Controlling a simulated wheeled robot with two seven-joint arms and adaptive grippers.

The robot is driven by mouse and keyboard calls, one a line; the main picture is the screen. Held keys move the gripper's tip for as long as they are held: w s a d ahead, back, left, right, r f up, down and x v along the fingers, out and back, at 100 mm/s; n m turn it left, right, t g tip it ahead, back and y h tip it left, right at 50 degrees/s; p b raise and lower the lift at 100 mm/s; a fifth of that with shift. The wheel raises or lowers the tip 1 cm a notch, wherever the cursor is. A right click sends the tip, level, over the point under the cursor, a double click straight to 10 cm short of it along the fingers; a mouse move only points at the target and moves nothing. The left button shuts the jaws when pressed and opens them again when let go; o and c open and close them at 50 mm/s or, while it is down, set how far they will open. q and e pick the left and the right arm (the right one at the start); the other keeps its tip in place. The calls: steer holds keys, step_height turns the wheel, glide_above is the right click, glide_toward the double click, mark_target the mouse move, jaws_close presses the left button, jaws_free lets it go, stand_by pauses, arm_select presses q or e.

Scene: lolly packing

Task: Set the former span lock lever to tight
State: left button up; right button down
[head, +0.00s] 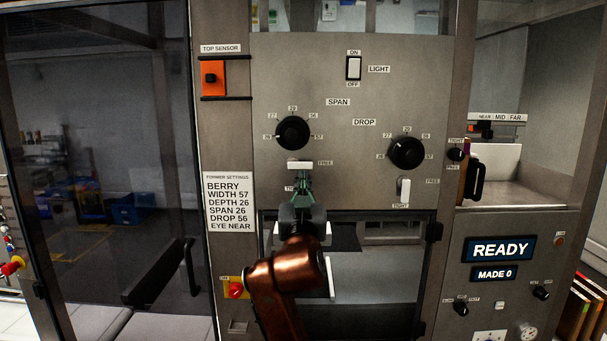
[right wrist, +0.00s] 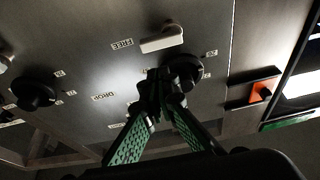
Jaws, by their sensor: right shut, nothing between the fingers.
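The white span lock lever (head: 300,165) sits just below the black span dial (head: 293,133). It lies level, pointing towards the FREE label on its right. The TIGHT label below it is mostly hidden behind my right gripper. In the right wrist view, which is turned over, the lever (right wrist: 162,40) and FREE label show beyond the fingertips, by the span dial (right wrist: 187,70). My right gripper (head: 303,182) is shut and empty, in front of the panel just below the lever. I cannot tell whether it touches the lever. My left gripper is not in view.
The drop dial (head: 406,152) and its upright lock lever (head: 404,188) are to the right. A settings card (head: 229,202) reads span 26 and drop 56. A light switch (head: 354,68) is above. A framed opening lies below the panel, behind my right arm.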

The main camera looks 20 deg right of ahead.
mark_target(304, 162)
steer(key=p+x, duration=0.2)
steer(key=x, duration=0.6)
steer(key=shift+w+d+p, duration=0.15)
steer(key=shift+w+p, duration=0.15)
steer(key=shift+s, duration=0.1)
